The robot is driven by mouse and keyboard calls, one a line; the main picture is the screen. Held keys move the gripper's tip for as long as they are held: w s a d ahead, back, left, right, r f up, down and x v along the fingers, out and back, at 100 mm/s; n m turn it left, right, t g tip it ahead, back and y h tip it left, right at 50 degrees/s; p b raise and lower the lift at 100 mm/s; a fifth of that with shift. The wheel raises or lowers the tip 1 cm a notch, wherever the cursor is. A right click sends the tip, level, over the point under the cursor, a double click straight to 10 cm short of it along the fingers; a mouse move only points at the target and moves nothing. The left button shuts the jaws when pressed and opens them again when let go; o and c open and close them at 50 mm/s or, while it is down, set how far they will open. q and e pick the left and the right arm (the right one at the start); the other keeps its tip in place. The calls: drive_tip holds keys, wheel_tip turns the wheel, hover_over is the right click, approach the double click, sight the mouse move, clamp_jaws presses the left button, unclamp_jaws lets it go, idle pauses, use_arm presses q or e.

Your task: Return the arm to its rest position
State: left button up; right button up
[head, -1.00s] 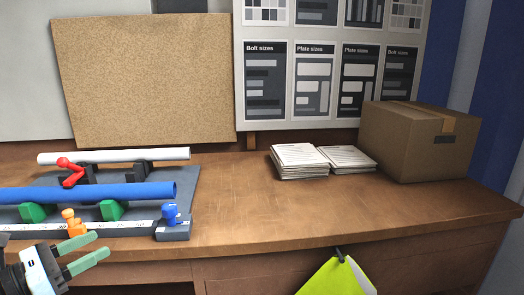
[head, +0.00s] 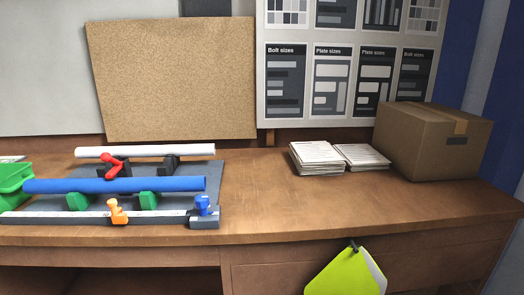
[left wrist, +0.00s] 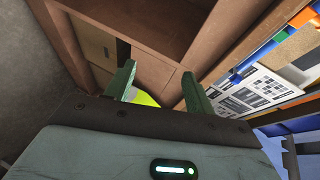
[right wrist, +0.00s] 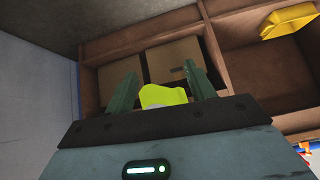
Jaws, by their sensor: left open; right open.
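My left gripper (left wrist: 158,88) shows in the left wrist view with its two green fingers apart and nothing between them. It points toward the wooden bench front, with a yellow-green item partly visible behind the fingers. My right gripper (right wrist: 165,88) shows in the right wrist view, also with fingers apart and empty. It faces the bench shelves, and a yellow-green hanging item (right wrist: 160,96) shows beyond its fingers. Neither gripper is visible in the head view.
The wooden bench (head: 275,205) carries a blue tube (head: 115,184) and a white tube (head: 145,151) on a grey fixture at left. Paper stacks (head: 318,157) and a cardboard box (head: 430,142) stand at right. The bench middle is clear. A yellow-green item (head: 345,275) hangs at the front.

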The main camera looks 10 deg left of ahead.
use_arm(q)
drive_tip(key=s+d+f+n+g+p, duration=0.1)
drive_tip(key=s+d+f+n+g, duration=0.2)
drive_tip(key=s+d+f+n, duration=0.2)
drive_tip(key=s+d+f+n+g+p, duration=0.1)
drive_tip(key=s+d+f+n+g, duration=0.1)
drive_tip(key=s+d+f+n, duration=0.4)
drive_tip(key=s+d+n, duration=0.4)
drive_tip(key=s+n, duration=0.1)
drive_tip(key=s, duration=0.2)
drive_tip(key=shift+s+d+g, duration=0.3)
drive_tip(key=shift+g, duration=0.1)
use_arm(e)
drive_tip(key=r, duration=0.1)
drive_tip(key=w+r, duration=0.1)
drive_tip(key=r, duration=0.1)
drive_tip(key=shift+w+d+r+t, duration=0.1)
drive_tip(key=shift+w+d+t, duration=0.1)
drive_tip(key=shift+w+t, duration=0.2)
use_arm(q)
drive_tip(key=shift+f, duration=0.1)
